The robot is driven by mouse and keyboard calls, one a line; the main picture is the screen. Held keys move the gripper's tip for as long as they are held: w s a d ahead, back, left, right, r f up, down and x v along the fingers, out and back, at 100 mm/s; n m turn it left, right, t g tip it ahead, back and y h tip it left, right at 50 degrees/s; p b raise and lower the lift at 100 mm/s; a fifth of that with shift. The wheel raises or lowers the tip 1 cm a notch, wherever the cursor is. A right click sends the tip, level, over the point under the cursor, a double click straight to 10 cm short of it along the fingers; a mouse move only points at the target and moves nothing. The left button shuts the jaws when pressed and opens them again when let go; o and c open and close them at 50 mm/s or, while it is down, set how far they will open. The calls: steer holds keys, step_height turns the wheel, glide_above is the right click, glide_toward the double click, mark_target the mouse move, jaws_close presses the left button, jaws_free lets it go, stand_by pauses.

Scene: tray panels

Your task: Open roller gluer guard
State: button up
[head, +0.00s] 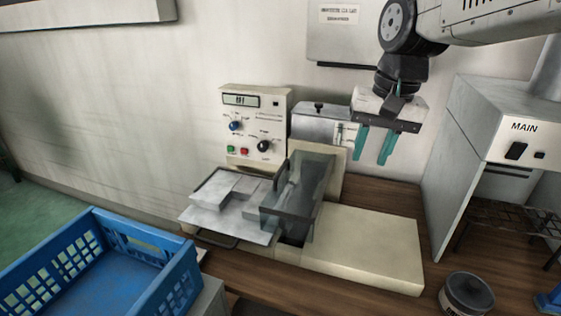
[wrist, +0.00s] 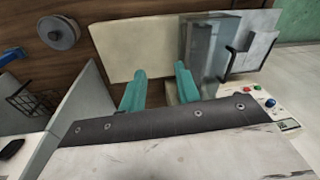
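The roller gluer is a cream machine with a low base (head: 365,248) and an upright control panel (head: 255,122) bearing a display, knobs and buttons. Its guard (head: 300,195) is a smoky see-through cover with a dark frame, standing over the middle of the machine beside the metal feed tray (head: 225,205). In the wrist view the guard (wrist: 208,50) is right of the fingers. My gripper (head: 372,146) has two teal fingers, open with a clear gap and nothing between them. It hangs above and to the right of the guard, apart from it. The wrist view shows the fingers (wrist: 160,88) too.
A blue crate (head: 170,252) stands at the front left. A grey cabinet marked MAIN (head: 510,135) stands at the right, with a wire rack below. A round dark tin (head: 467,294) sits at the front right of the wooden bench. A wall is close behind.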

steer(key=w+a+f, duration=0.1)
steer(key=w+a, duration=0.6)
steer(key=w, duration=0.1)
steer(key=m, duration=0.2)
glide_toward(281, 168)
steer(key=shift+y, duration=0.4)
steer(key=x, duration=0.7)
steer(key=shift+d+f, duration=0.3)
steer(key=shift+f, duration=0.15)
jaws_close()
